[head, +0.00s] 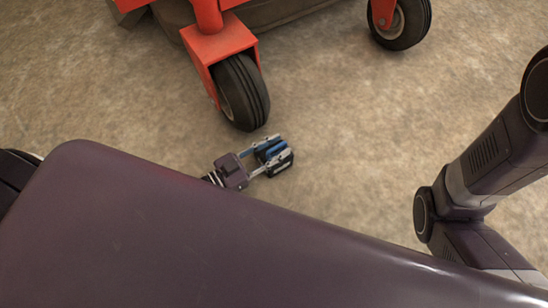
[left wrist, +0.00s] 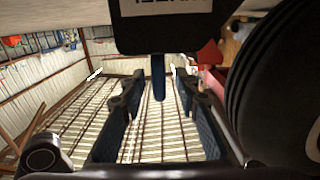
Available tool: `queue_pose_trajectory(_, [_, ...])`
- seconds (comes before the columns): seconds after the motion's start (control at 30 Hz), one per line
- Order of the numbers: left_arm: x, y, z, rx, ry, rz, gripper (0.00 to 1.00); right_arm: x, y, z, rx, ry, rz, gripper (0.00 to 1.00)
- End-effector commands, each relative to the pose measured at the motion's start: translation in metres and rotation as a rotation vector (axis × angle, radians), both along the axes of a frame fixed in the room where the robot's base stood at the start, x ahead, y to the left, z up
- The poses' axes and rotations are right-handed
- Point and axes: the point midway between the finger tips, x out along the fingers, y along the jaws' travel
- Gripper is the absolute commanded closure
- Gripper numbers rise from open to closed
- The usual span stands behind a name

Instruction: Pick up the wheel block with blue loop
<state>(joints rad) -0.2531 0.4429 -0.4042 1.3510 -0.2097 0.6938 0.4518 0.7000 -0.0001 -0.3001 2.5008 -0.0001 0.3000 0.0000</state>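The wheel block (left wrist: 165,32) is black with a white label and shows at the top of the left wrist view, close to the camera. That view appears upside down, with the ground along its top. The blue loop (left wrist: 158,78) sticks out from the block, between the two fingers. My left gripper (left wrist: 157,88) is open, with a finger on each side of the loop and gaps between. In the head view my left gripper (head: 284,147) is low over the floor beside the machine's wheel. The block is mostly hidden there. My right gripper is out of view.
A black caster wheel (head: 242,92) of the orange machine (head: 218,43) stands just behind the gripper. The tyre fills the right of the left wrist view (left wrist: 275,85). A second wheel (head: 402,25) is farther right. Bare concrete floor (head: 350,120) lies between.

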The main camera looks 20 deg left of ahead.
Motion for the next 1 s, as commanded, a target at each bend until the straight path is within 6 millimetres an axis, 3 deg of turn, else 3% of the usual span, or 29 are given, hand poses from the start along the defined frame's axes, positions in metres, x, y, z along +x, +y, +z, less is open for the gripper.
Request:
queue_pose_trajectory(0.27, [0.0025,-0.002,0.0004,0.001,0.001,0.0,0.71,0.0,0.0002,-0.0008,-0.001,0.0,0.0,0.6])
queue_pose_trajectory(0.53, [0.0023,-0.0018,0.0002,0.001,0.001,0.001,1.0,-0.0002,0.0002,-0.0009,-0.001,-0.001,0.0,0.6])
queue_pose_trajectory(1.0, [0.0029,-0.0019,0.0019,-0.001,-0.003,0.0,1.0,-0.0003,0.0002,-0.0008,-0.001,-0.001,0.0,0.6])
